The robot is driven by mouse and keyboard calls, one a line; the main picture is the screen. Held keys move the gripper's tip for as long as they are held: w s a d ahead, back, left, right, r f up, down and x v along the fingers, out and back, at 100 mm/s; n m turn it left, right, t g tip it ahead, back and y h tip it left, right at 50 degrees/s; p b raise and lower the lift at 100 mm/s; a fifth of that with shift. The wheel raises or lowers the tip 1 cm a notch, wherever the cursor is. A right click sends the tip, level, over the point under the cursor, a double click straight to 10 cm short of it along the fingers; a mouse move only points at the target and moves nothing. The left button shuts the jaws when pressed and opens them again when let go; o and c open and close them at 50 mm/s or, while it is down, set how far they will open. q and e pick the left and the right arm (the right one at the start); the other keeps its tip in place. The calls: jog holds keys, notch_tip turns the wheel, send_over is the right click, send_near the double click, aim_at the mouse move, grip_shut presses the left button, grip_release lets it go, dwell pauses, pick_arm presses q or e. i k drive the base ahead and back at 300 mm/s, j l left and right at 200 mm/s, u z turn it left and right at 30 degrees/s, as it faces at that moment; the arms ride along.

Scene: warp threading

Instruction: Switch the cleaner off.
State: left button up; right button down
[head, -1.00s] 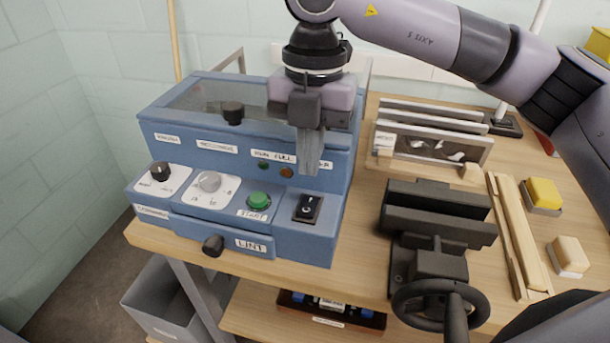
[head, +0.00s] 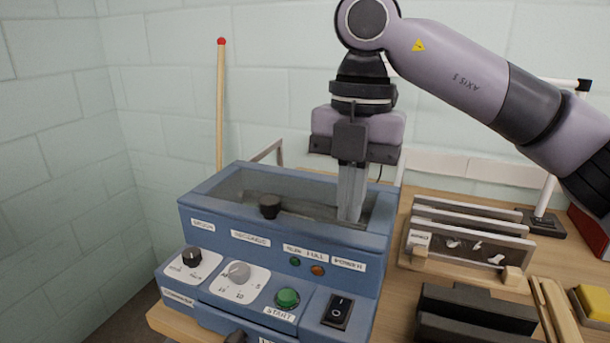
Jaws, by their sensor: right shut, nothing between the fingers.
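The blue cleaner (head: 215,216) stands on the wooden bench, with a clear-topped lid and a dark knob on it. My left gripper is not in view.
A wooden rack with upright framed plates (head: 468,249) stands right of the cleaner. A black vise (head: 472,315) and a yellow-topped block (head: 592,303) are at the front right. A wooden pole with a red tip (head: 220,105) leans behind the cleaner against the tiled wall.

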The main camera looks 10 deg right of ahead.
aim_at(337, 311)
jog(key=k, duration=1)
